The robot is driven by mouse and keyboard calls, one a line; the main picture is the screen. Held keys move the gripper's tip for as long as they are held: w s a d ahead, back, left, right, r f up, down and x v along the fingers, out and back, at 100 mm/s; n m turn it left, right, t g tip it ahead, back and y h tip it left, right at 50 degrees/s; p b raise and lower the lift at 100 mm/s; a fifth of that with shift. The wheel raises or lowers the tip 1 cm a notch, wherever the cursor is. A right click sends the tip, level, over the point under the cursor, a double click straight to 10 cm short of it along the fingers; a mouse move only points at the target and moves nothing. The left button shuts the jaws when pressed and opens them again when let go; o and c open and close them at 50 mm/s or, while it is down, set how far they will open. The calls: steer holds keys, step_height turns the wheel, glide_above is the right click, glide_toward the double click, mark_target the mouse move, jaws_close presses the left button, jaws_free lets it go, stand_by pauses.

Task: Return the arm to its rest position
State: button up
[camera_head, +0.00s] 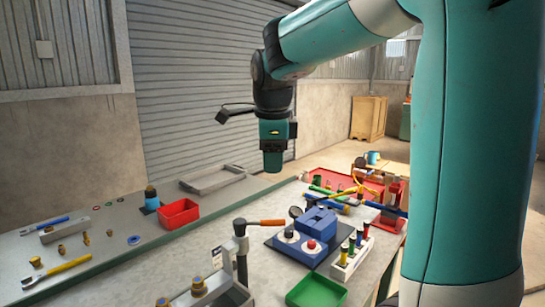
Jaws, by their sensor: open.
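My gripper (272,164) hangs from my teal arm, pointing straight down, high above the bench in the middle of the head view. It is open and I see nothing held in it. The gap between its fingers is hard to make out from this angle. My arm reaches in from the upper right, bent down at the wrist. A clear space shows between the gripper and the bench (115,215) below.
A red bin (179,213) and a grey tray (213,179) sit on the back bench. Wrenches lie at left.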

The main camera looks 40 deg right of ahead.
steer(key=shift+s+r, duration=0.1)
steer(key=shift+r, duration=0.3)
steer(key=s+a+f+n+y, duration=0.2)
steer(key=s+a+n, duration=0.3)
steer(key=a+n, duration=0.3)
steer(key=s+a+f+n+g+y, duration=0.1)
steer(key=s+a+f+n, duration=0.3)
steer(key=a+n, duration=0.5)
steer(key=s+a+f+n+y, duration=0.2)
steer(key=s+a+n, duration=0.6)
steer(key=n, duration=0.8)
step_height(320, 180, down, 2)
steer(key=shift+a+n+g+y, duration=0.3)
steer(key=shift+a, duration=0.2)
